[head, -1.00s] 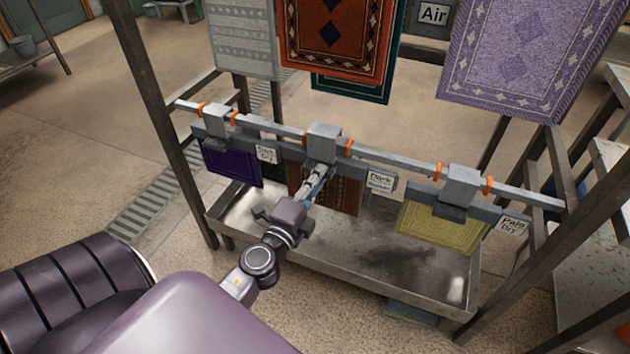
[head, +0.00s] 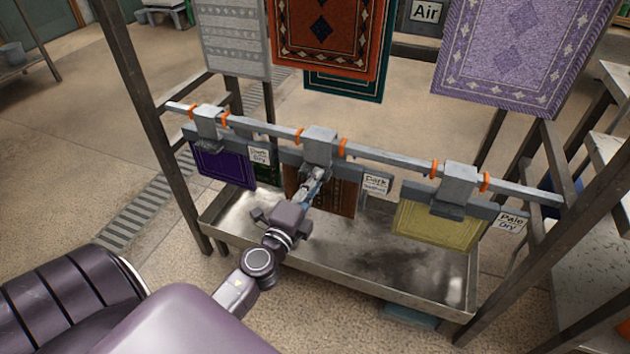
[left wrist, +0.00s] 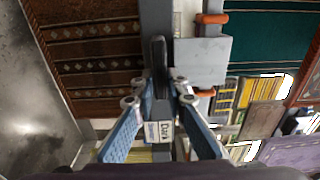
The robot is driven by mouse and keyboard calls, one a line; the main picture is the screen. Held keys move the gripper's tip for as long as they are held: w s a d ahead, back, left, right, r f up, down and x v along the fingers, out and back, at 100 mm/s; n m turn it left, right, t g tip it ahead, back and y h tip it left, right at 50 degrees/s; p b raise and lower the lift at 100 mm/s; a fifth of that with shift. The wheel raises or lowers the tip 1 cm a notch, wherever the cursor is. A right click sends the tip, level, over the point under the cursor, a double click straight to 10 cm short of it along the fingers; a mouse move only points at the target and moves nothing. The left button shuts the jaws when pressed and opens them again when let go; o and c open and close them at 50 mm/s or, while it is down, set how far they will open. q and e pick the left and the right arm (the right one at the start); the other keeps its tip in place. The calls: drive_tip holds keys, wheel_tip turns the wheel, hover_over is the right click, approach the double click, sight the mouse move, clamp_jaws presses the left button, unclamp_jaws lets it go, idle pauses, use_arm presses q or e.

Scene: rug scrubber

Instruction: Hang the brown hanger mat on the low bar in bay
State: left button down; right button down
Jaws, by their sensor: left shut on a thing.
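The brown hanger mat (head: 335,193) hangs upright below the low bar (head: 394,161), in the middle bay between a purple and a yellow mat. Its grey hook block (head: 320,142) is at the bar, between two orange rings; whether it bears on the bar I cannot tell. My left gripper (head: 316,180) is in front of the mat's hanger, shut on its grip. In the left wrist view the fingers (left wrist: 158,95) close around a dark grip, with the patterned brown mat (left wrist: 95,55) at the upper left. My right gripper is not in view.
A purple mat (head: 225,168) hangs to the left and a yellow mat (head: 437,226) to the right. Larger rugs, one of them red (head: 322,38), hang above and behind. A metal tray (head: 240,222) lies below. Rack posts (head: 140,95) stand at both sides.

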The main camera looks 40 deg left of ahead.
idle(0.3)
use_arm(q)
drive_tip(key=c, duration=1.8)
unclamp_jaws()
drive_tip(key=shift+c, duration=0.2)
drive_tip(key=shift+f, duration=0.15)
drive_tip(key=s+d, duration=0.1)
drive_tip(key=s, duration=0.7)
drive_tip(key=shift+d, duration=0.25)
